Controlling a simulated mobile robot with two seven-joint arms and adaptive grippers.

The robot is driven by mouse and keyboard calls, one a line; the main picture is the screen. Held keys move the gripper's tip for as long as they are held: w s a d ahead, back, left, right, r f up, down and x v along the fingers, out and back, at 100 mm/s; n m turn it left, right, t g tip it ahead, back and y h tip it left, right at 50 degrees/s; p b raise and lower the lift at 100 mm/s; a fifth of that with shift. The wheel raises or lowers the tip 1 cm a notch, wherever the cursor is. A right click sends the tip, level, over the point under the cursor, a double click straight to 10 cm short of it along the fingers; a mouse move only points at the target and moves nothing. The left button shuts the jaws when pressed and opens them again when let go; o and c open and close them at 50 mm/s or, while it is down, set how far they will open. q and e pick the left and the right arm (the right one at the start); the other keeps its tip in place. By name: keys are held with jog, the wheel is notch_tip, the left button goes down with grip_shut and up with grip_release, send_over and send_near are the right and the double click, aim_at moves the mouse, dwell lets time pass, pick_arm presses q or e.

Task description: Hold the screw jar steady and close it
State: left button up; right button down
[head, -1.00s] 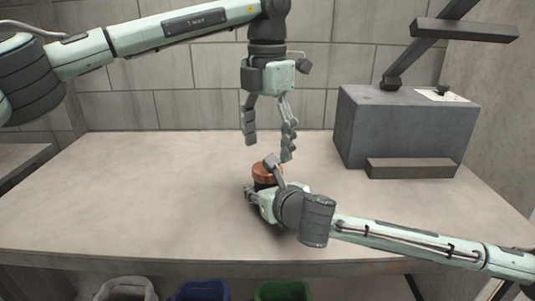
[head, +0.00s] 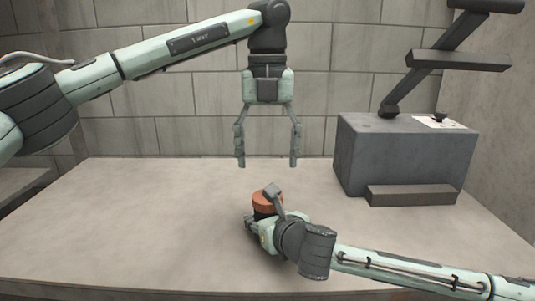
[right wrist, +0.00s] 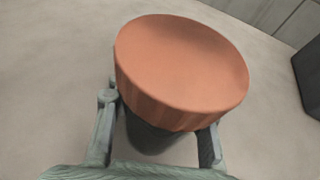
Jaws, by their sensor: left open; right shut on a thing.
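The screw jar stands on the table with its orange-brown ridged lid (head: 266,203) on top; the lid fills much of the right wrist view (right wrist: 185,68). The dark jar body (right wrist: 150,137) shows only partly beneath the lid. My right gripper (head: 268,222) is shut on the jar body below the lid, with a finger on each side in the right wrist view (right wrist: 160,125). My left gripper (head: 267,163) is open and empty, pointing down above the jar, its fingertips clear of the lid. I cannot tell how tightly the lid sits.
A grey block (head: 400,155) stands at the right back of the table, with a low dark step (head: 412,195) in front of it and a dark slanted frame (head: 430,75) above. The left part of the table (head: 140,225) is clear.

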pick_arm(q)
jog(key=shift+f, duration=0.1)
jog(key=shift+f, duration=3.9)
jog(key=shift+c, duration=0.2)
jog(key=c, duration=1.2)
jog(key=shift+o, duration=0.2)
jog(key=m, duration=0.9)
jog(key=shift+m, duration=0.4)
jog(key=o, duration=1.3)
